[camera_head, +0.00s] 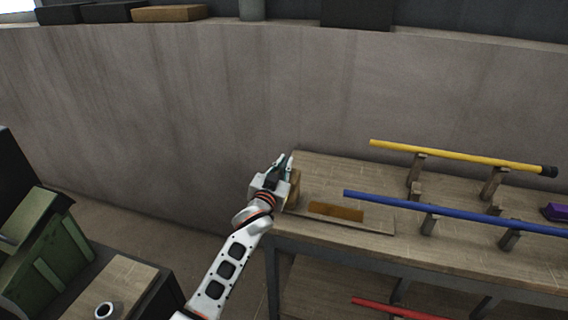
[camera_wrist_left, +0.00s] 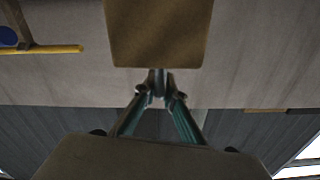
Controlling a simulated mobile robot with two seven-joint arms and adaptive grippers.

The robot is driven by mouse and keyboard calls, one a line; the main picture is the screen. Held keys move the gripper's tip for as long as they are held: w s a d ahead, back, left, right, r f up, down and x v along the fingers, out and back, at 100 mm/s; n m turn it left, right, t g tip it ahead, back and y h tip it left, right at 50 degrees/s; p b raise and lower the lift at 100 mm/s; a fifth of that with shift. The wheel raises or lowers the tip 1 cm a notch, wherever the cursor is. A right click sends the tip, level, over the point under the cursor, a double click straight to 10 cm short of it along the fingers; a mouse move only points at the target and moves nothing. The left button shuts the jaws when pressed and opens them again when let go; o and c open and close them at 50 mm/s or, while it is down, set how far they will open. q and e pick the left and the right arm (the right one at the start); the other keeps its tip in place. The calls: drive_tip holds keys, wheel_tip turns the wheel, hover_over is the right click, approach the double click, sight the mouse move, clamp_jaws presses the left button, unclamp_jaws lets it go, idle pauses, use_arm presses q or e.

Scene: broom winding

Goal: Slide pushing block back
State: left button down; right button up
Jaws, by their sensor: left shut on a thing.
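The pushing block appears to be the light wooden block (camera_head: 295,188) at the left end of the workbench, partly hidden behind my left gripper (camera_head: 284,161). In the left wrist view, a wooden block (camera_wrist_left: 158,32) fills the top middle, and the fingers of my left gripper (camera_wrist_left: 158,84) come together at its lower edge. The gripper is shut on it, though the exact contact is hard to see. A low orange-brown wooden strip (camera_head: 336,211) lies on a thin board (camera_head: 375,225) just right of the block. My right gripper is not in view.
A blue rod (camera_head: 450,212) and a yellow rod (camera_head: 450,155) rest on upright supports on the workbench (camera_head: 335,168). A red rod (camera_head: 395,309) lies below. A purple object (camera_head: 554,212) sits at the right. A green machine (camera_head: 50,245) stands at the left.

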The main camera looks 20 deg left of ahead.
use_arm(q)
drive_tip(key=shift+a, duration=0.5)
drive_tip(key=c, duration=2.1)
unclamp_jaws()
drive_tip(key=shift+a, duration=0.2)
drive_tip(key=shift+c, duration=0.2)
drive_tip(key=shift+d, duration=0.2)
drive_tip(key=shift+s, duration=0.25)
drive_tip(key=s, duration=1.1)
drive_tip(key=shift+s+a, duration=0.25)
drive_tip(key=shift+a, duration=0.05)
